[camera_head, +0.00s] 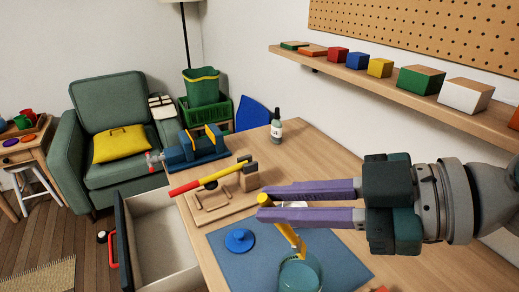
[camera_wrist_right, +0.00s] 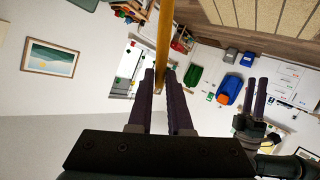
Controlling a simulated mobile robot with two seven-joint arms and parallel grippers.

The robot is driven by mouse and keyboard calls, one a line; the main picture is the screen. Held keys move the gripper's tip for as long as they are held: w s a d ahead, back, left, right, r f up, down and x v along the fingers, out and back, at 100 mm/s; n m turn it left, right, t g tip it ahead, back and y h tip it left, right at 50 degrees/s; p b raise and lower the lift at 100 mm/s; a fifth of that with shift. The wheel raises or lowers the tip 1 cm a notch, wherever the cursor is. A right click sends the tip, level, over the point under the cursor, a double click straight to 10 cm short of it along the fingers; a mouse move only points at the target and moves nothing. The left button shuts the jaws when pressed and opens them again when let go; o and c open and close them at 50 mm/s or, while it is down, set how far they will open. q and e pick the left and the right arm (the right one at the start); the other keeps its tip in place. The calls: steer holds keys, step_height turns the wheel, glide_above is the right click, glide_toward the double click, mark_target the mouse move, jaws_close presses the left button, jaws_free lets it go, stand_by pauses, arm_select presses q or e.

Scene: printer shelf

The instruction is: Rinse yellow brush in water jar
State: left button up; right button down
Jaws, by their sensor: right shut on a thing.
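The yellow brush (camera_head: 288,234) is between the purple fingers of my right gripper (camera_head: 263,203), which is shut on it. It slants down and to the right in the head view. Its lower end meets the far rim of the teal water jar (camera_head: 300,275); I cannot tell whether the tip is inside or just above. In the right wrist view, the yellow handle (camera_wrist_right: 164,40) rises between the fingertips of my right gripper (camera_wrist_right: 160,82). My left gripper (camera_wrist_right: 256,98) appears at the right of that view, its purple fingers side by side; its opening is unclear.
The jar stands on a blue mat (camera_head: 225,262) with a blue round lidded piece (camera_head: 240,240). An open drawer (camera_head: 160,245) is at left. A shelf (camera_head: 400,95) with blocks hangs above.

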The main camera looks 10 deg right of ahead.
steer(key=f+b, duration=0.3)
steer(key=b, duration=0.1)
steer(key=d+f+b, duration=0.1)
steer(key=f+b, duration=0.3)
steer(key=d+f+b, duration=0.1)
steer(key=f+b, duration=0.3)
steer(key=shift+w+f+b, duration=0.2)
steer(key=shift+w+b, duration=0.1)
steer(key=shift+w, duration=0.1)
stand_by(0.4)
